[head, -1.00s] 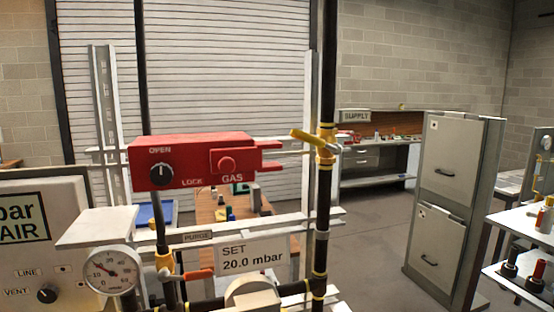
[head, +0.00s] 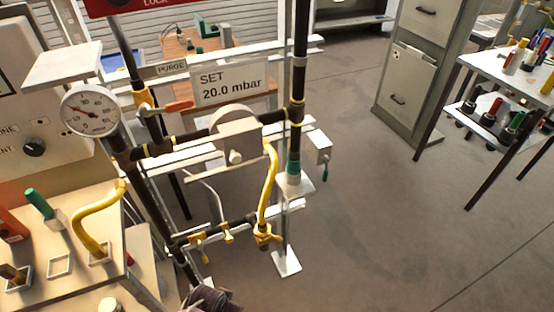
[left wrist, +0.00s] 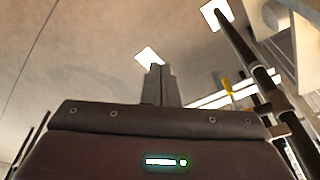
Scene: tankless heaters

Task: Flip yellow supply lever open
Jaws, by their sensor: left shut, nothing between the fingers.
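The yellow supply lever is not in the head view now; the upper part of its black pipe (head: 299,60) is cut off by the top edge. My left gripper (left wrist: 157,68) shows in the left wrist view with its two fingers pressed together and nothing between them. It points toward pale grey floor and touches nothing that I can see. I cannot tell which fitting that is. My right gripper is in neither view.
The pipe rig carries a round gauge (head: 91,110), an orange purge handle (head: 178,107), a SET 20.0 mbar sign (head: 232,84) and a curved yellow hose (head: 270,185). A bench (head: 70,283) stands left. Grey floor (head: 390,220) is clear to the right, before a cabinet (head: 412,75) and shelf table (head: 500,68).

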